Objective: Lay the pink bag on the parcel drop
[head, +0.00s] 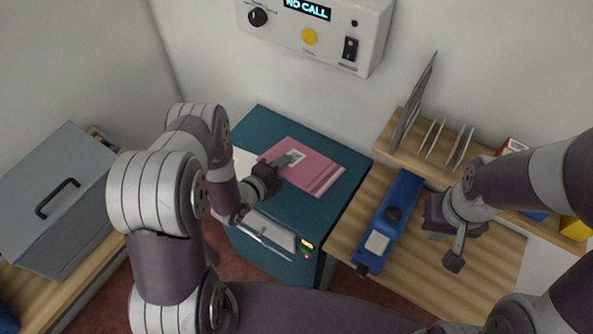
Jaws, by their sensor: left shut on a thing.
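The pink bag (318,174) lies flat, or nearly so, over the top of the teal parcel drop (265,124). It has a small pale label near my gripper. My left gripper (287,163) is at the bag's left side, shut on the bag's edge. I cannot tell whether the bag fully touches the top. My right gripper (453,247) is over the wooden counter, right of the blue device, apart from the bag. Its fingers point down and toward me, and their gap is unclear.
A blue device (396,213) with a black knob stands on the wooden counter (492,262). A rack with upright plates (434,134) is behind it. A white wall panel (329,32) reads "NO CALL". A grey lidded box (58,198) stands at the left.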

